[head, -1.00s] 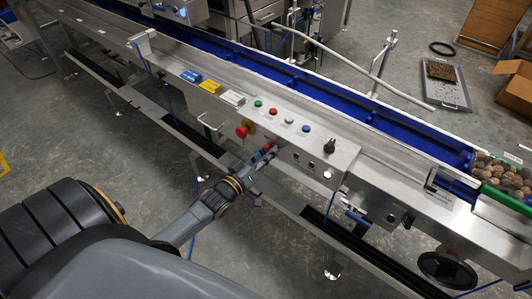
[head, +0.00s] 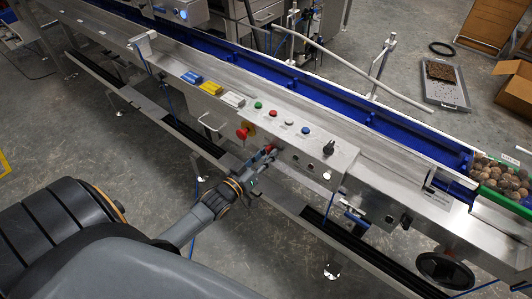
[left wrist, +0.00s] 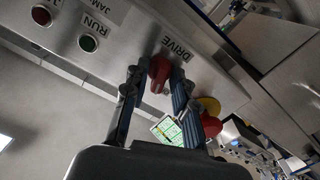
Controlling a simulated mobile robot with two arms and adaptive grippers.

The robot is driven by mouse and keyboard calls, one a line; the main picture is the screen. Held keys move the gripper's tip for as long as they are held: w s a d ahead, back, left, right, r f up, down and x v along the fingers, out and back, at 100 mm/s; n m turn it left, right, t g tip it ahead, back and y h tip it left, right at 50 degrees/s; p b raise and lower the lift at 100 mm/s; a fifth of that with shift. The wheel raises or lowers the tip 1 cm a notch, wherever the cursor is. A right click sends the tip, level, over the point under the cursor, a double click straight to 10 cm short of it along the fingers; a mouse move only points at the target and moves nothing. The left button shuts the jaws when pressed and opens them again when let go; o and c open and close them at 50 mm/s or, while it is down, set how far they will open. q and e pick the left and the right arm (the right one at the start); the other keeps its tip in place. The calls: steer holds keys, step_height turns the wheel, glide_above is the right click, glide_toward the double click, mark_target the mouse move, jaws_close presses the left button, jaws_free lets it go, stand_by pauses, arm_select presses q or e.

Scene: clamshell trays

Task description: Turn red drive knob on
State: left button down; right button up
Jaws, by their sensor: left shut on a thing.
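The red drive knob (left wrist: 158,72) is on the front face of the steel control box, beside the label DRIVE in the left wrist view. In the head view the red knob (head: 269,149) shows at the tip of my left gripper (head: 264,156). In the left wrist view the fingers of my left gripper (left wrist: 158,85) stand on both sides of the knob and are shut on it. The fingers hide part of the knob's sides. My right gripper is in neither view.
A red emergency stop (head: 242,133) on a yellow base sits just left of the knob. Several buttons and a black knob (head: 328,149) are on the box. A metal handle (head: 210,127) juts out at the left. A rail runs below. The blue conveyor (head: 290,75) lies behind.

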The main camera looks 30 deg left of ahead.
arm_select(q)
steer(key=m+p, duration=0.1)
steer(key=m, duration=0.4)
steer(key=shift+r+m, duration=0.1)
steer(key=shift+m, duration=0.2)
steer(key=m, duration=0.5)
steer(key=shift+m, duration=0.3)
steer(key=c, duration=1.4)
jaws_free()
steer(key=shift+o, duration=0.2)
steer(key=s, duration=1.2)
steer(key=shift+a, duration=0.45)
